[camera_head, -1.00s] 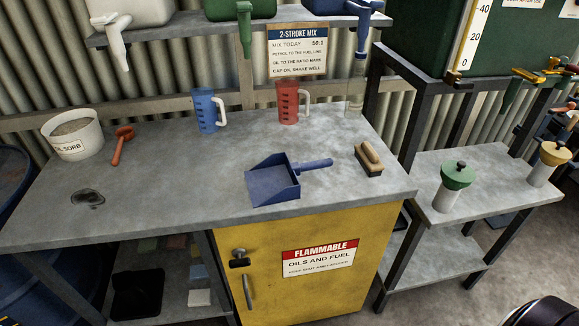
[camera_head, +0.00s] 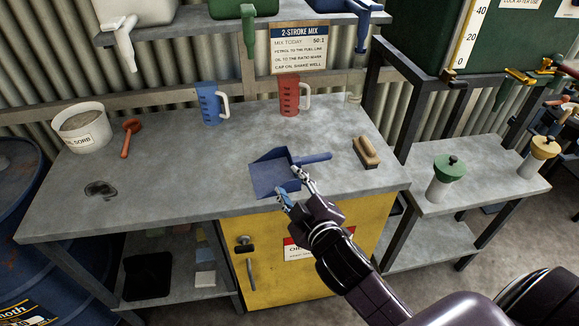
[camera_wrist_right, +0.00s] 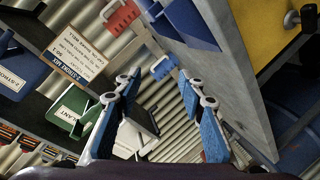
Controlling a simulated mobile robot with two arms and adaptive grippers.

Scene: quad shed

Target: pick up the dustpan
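The blue dustpan (camera_head: 271,173) lies on the grey workbench near its front edge, its handle (camera_head: 314,159) pointing right and its open mouth to the left. My right gripper (camera_head: 291,185) is in front of the dustpan and overlaps its front right corner in the head view; I cannot tell whether they touch. In the right wrist view the two blue-padded fingers of my right gripper (camera_wrist_right: 162,110) are spread wide with nothing between them. Part of the dustpan (camera_wrist_right: 185,22) shows at the top of that view. My left gripper is not in view.
On the grey bench (camera_head: 190,175) stand a blue jug (camera_head: 208,104), a red jug (camera_head: 288,97), a brush (camera_head: 366,152), a white tub (camera_head: 84,130) and a red scoop (camera_head: 128,139). A yellow cabinet (camera_head: 265,255) is below.

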